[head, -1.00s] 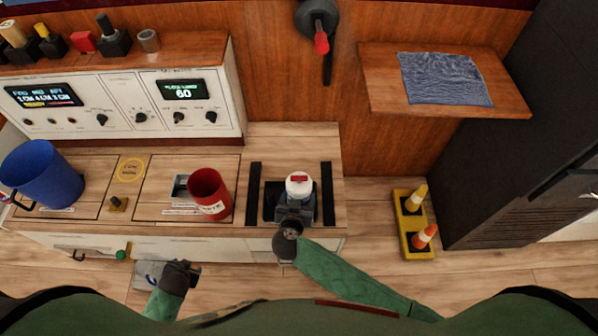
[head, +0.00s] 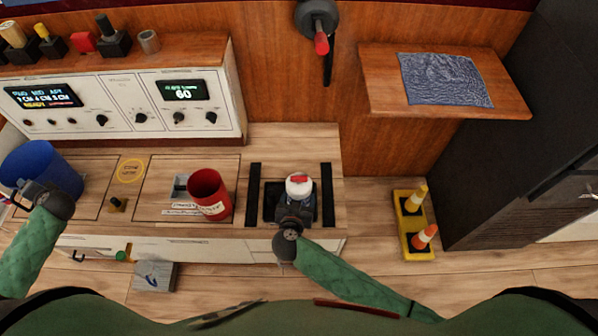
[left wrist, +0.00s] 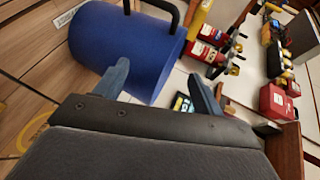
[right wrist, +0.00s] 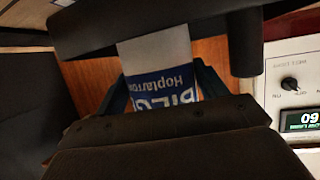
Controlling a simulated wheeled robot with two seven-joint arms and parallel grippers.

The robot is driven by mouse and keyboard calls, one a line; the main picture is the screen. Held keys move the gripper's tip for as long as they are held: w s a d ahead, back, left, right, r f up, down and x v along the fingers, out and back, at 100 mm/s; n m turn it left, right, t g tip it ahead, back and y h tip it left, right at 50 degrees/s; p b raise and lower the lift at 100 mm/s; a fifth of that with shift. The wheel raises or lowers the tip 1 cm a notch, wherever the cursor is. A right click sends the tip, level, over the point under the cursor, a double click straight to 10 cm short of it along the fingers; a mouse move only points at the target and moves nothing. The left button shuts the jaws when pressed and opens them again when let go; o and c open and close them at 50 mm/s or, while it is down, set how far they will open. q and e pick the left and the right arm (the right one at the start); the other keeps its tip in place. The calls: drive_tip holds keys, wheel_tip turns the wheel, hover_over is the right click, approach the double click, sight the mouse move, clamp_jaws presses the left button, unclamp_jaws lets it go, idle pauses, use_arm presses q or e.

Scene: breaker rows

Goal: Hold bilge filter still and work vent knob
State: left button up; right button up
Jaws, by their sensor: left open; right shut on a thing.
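The bilge filter (head: 299,188) stands in a dark seat on the counter, with a white top and a red bar on it that looks like the vent knob (head: 299,179). My right gripper (head: 294,212) is shut on its near side. In the right wrist view the filter's white and blue label (right wrist: 165,82) shows between the fingers. My left gripper (head: 30,188) is open at the near side of a blue mug (head: 42,165), well left of the filter. In the left wrist view the mug (left wrist: 125,45) lies just ahead of the fingers; whether they touch is unclear.
A red mug (head: 208,193) stands between the blue mug and the filter. Black rails (head: 254,195) flank the filter. A control panel (head: 130,105) rises behind. A grey block (head: 155,275) lies before the counter; yellow-based cones (head: 412,225) stand at right.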

use_arm(q)
drive_tip(key=w+d+f+m+h, duration=0.25)
drive_tip(key=w+d, duration=0.35)
drive_tip(key=d, duration=0.5)
drive_tip(key=w+d+f+m+g+h, duration=0.1)
drive_tip(key=w+d+f+m+h, duration=0.3)
drive_tip(key=d, duration=0.7)
drive_tip(key=w+d+f+m+h, duration=0.1)
drive_tip(key=w+d+f+h, duration=0.1)
drive_tip(key=w+d, duration=0.7)
drive_tip(key=w+d+r+m+g+h, duration=0.15)
drive_tip(key=d+m, duration=0.25)
drive_tip(key=d, duration=0.9)
drive_tip(key=w+d+r+m+g+h, duration=0.1)
drive_tip(key=d+r+m+h, duration=0.25)
drive_tip(key=d, duration=0.95)
drive_tip(key=m+g+y, duration=0.1)
drive_tip(key=m+g, duration=0.7)
drive_tip(key=m, duration=0.9)
approach(299, 177)
drive_tip(key=shift+t, duration=0.25)
drive_tip(key=x, duration=0.8)
drive_tip(key=shift+s+f, duration=0.15)
drive_tip(key=shift+s, duration=0.2)
drive_tip(key=shift+c, duration=0.4)
